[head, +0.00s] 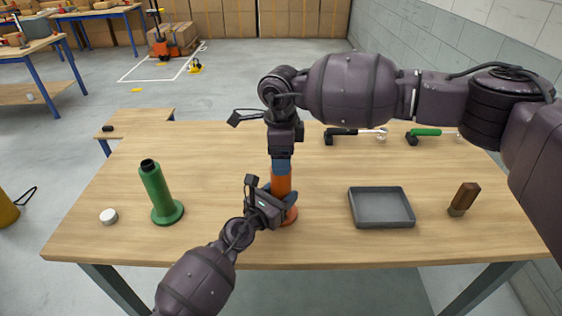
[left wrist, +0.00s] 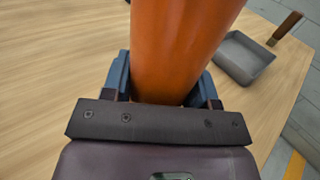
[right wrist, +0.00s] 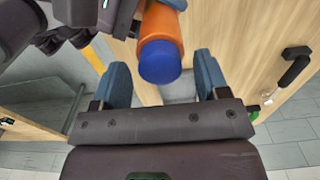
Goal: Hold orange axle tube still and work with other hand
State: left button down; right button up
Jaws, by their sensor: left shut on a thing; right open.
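The orange axle tube (head: 281,184) stands upright on its flange at the middle front of the table. My left gripper (head: 270,203) is shut on its lower part; the tube also fills the top of the left wrist view (left wrist: 180,45) between the blue fingers. My right gripper (head: 282,163) is pointed down over the tube's top, which it hides in the head view. In the right wrist view the open blue fingers have a blue cap-like end (right wrist: 160,62) of the orange tube (right wrist: 161,25) in line with the gap between them. I cannot tell whether they touch it.
A green flanged tube (head: 157,190) with a dark top and a white disc (head: 108,216) are at left. A grey tray (head: 382,208) and a brown-handled brush (head: 464,198) are at right. A black-handled tool (head: 345,132) and a green-handled tool (head: 427,132) lie at the back.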

jog(key=shift+c, duration=0.5)
jog(key=c, duration=0.7)
jog(key=n, duration=0.7)
jog(key=shift+n, duration=1.4)
jog(key=n, duration=0.3)
jog(key=shift+c, duration=0.2)
jog(key=n, duration=0.4)
jog(key=shift+n, duration=1.4)
